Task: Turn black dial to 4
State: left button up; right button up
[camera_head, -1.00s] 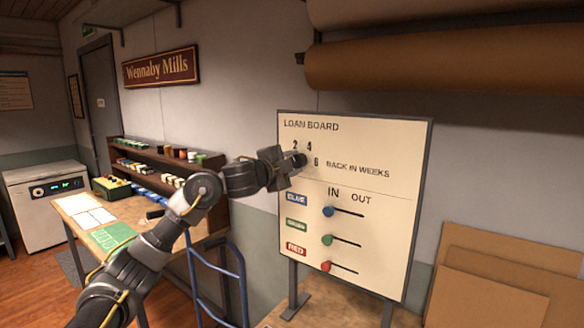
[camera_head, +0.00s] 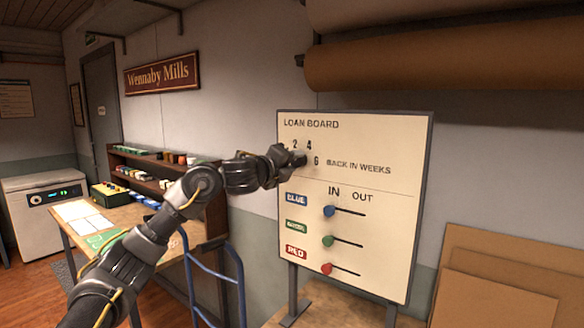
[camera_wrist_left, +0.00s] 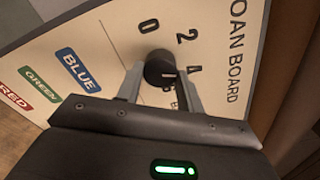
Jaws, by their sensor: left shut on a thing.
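The black dial (camera_wrist_left: 158,66) is on the upper left of the cream loan board (camera_head: 395,207). The numbers 0, 2 and 4 show around it in the left wrist view; the 6 is partly covered there but clear in the head view. My left gripper (camera_head: 293,160) reaches the board from the left. In the left wrist view its two fingers (camera_wrist_left: 162,84) stand on either side of the dial and are shut on it. A small pale mark shows on the dial's face; its exact setting is hard to read. My right gripper is not in view.
Below the dial, blue (camera_head: 328,211), green (camera_head: 327,241) and red (camera_head: 326,268) slider knobs sit at the left ends of their slots. A blue metal frame (camera_head: 214,274) stands left of the board. Cardboard sheets (camera_head: 497,275) lean at the right.

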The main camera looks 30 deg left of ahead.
pick_arm(q)
jog(key=shift+f+m, duration=0.1)
jog(key=shift+m, duration=0.5)
jog(key=o, duration=1)
jog(key=shift+b, duration=0.3)
jog(key=s+a+b, duration=0.1)
jog(key=s+b, duration=0.2)
jog(key=s, duration=0.7)
jog(key=shift+s+a, duration=0.25)
jog(key=shift+s, duration=0.1)
